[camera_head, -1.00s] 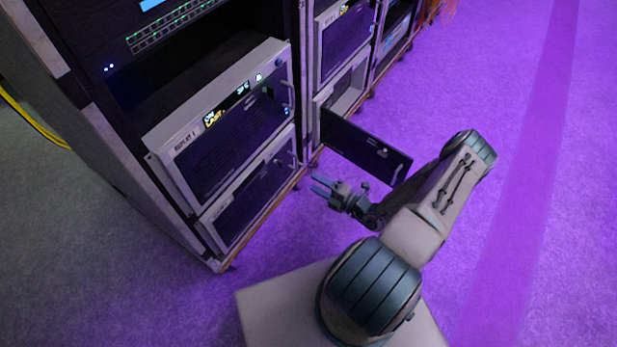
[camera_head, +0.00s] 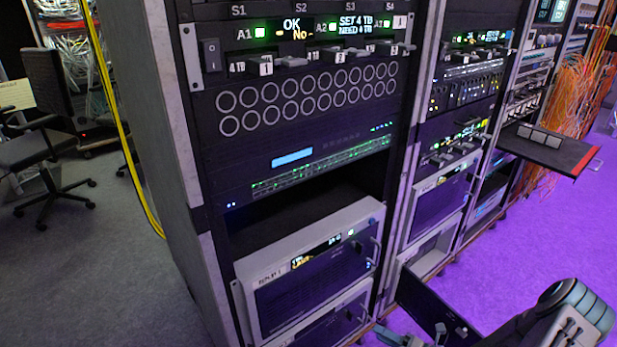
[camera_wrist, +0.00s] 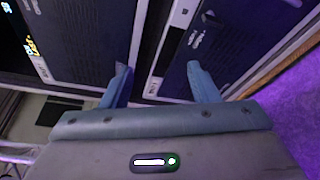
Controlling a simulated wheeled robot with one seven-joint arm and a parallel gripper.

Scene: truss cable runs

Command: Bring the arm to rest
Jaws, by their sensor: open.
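My gripper shows in the wrist view (camera_wrist: 160,78), with its two blue fingers spread apart and nothing between them. Beyond the fingers are the dark fronts and pale frame edges of rack units. In the head view, my arm is at the bottom right corner, cut off by the lower edge. Only a small part of the gripper end shows there, left of the arm and near the open dark door (camera_head: 432,305) of a low compartment. The fingertips' distance to the racks is hard to tell.
A tall rack (camera_head: 190,190) stands at centre left, with a pale-framed unit (camera_head: 246,292) low in it. More racks run to the back right, where a shelf (camera_head: 545,150) sticks out. Purple floor (camera_head: 520,255) is clear at right. A chair (camera_head: 45,120) stands at left.

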